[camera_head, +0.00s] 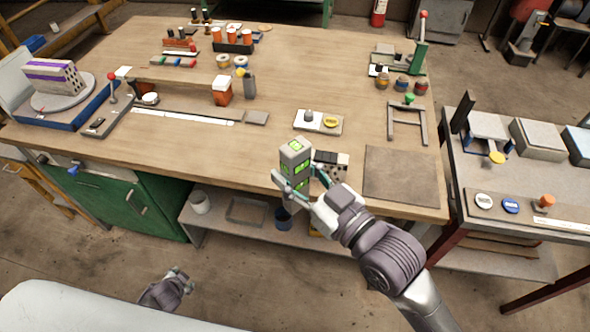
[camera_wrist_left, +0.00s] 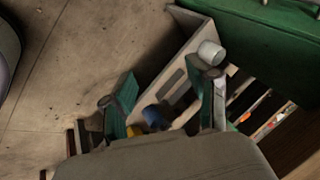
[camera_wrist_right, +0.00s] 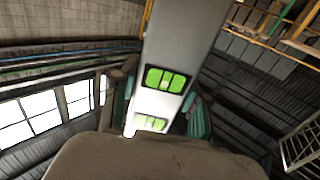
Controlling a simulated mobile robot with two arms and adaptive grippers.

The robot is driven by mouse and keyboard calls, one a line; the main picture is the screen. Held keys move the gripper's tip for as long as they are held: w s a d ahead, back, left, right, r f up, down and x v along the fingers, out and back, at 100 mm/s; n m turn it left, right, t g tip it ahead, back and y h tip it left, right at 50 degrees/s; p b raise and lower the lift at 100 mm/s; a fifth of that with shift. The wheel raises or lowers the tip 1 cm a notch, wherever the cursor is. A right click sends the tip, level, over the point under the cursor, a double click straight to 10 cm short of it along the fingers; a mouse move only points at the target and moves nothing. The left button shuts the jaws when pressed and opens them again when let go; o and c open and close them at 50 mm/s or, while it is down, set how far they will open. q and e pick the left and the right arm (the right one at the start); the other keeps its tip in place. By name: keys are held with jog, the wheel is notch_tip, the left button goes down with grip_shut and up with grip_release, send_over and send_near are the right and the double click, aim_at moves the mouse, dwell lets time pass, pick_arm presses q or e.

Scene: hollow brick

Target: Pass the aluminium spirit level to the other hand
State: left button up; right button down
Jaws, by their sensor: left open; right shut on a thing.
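The aluminium spirit level (camera_head: 296,160) is a grey bar with bright green vials, held up in front of the workbench's front edge. My right gripper (camera_head: 296,190) is shut on it. In the right wrist view the level (camera_wrist_right: 178,50) runs up between the fingers, with two green vials showing. My left gripper (camera_head: 180,278) is low at the bottom left of the head view, well apart from the level. In the left wrist view its fingers (camera_wrist_left: 165,105) are spread with nothing between them.
The wooden workbench (camera_head: 330,75) carries a long ruler (camera_head: 185,117), a dark square mat (camera_head: 400,175) and a perforated block (camera_head: 332,165) close behind the level. The floor between the left gripper and bench is clear.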

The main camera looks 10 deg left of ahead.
pick_arm(q)
jog(key=s+a+f+g, duration=0.1)
jog(key=s+f+g, duration=0.15)
jog(key=s, duration=0.45)
jog(key=s+f+g, duration=0.1)
jog(key=s+f, duration=0.3)
jog(key=s, duration=0.2)
jog(key=s+d+f+n+h, duration=0.1)
jog(key=s+d+f, duration=0.1)
jog(key=s+d, duration=0.2)
jog(key=s+d+f+n+g+h, duration=0.1)
jog(key=s+d+f, duration=0.2)
jog(key=d, duration=0.4)
jog(key=s+d+f+n, duration=0.1)
jog(key=s+d+f, duration=0.2)
jog(key=d, duration=0.3)
jog(key=shift+s+d+n+h, duration=0.3)
jog(key=shift+s+h, duration=0.1)
jog(key=shift+s, duration=0.4)
